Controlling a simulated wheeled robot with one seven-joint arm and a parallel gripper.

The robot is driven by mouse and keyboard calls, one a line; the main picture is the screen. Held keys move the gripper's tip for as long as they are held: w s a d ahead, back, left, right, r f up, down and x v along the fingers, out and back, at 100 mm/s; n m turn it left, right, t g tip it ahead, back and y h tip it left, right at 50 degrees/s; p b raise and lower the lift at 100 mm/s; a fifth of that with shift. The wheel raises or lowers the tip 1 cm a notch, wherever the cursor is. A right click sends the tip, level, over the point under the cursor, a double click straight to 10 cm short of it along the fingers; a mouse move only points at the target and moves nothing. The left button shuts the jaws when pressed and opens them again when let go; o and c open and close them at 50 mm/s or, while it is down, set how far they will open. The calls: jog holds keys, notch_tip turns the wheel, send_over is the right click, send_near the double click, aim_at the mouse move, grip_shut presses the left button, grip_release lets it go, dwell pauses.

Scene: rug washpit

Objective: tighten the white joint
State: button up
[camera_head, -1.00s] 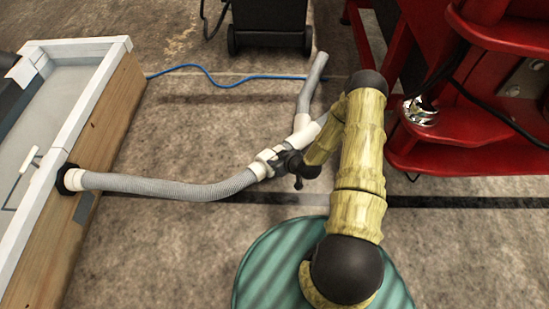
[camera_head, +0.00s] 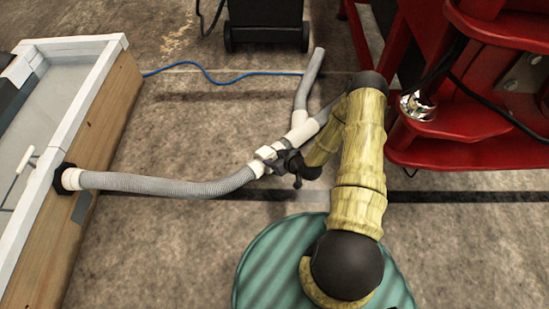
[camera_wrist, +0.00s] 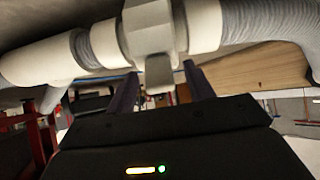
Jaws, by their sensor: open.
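The white joint (camera_head: 265,157) sits in the grey ribbed hose line, between the hose from the basin and the white branched fitting (camera_head: 300,128). In the wrist view the joint (camera_wrist: 150,32) is a thick collar with a short tab (camera_wrist: 160,75) hanging down. My gripper (camera_head: 284,164) is at the joint's right side in the head view. In the wrist view its two dark fingers (camera_wrist: 161,85) are apart, one on each side of the tab. I cannot tell whether either finger touches it. My arm hides part of the hose line beyond.
A wood-sided basin (camera_head: 95,125) with a white rim stands at the left, with the grey hose (camera_head: 165,186) attached. Red machinery (camera_head: 450,125) stands close to my arm at the right. A black wheeled unit (camera_head: 266,22) and a blue cable (camera_head: 215,80) are behind. Open floor lies in front.

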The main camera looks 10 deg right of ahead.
notch_tip(320, 180, up, 10)
jog(key=p, duration=0.6)
dwell(0.4)
jog(key=shift+r, duration=0.35)
notch_tip(320, 180, up, 14)
jog(key=s+d+g+h+p, duration=0.1)
jog(key=d+g+h+p, duration=0.15)
jog(key=p, duration=0.25)
jog(key=s+a+r+m+g+h+p, duration=0.1)
jog(key=s+r+m+p, duration=0.15)
jog(key=s+r, duration=0.55)
jog(key=s+a+r+m+g+h+p, duration=0.1)
jog(key=s+r+g+p, duration=0.2)
jog(key=r, duration=1)
jog(key=s+a+r+m+p, duration=0.1)
jog(key=s+r+m+p, duration=0.15)
jog(key=s+r, duration=0.6)
notch_tip(320, 180, up, 38)
jog(key=w+p, duration=0.2)
jog(key=p, duration=3.5)
jog(key=shift+d+r+n+p, duration=0.2)
jog(key=shift+n+p, duration=0.1)
jog(key=shift+p, duration=0.1)
jog(key=shift+w+f, duration=0.1)
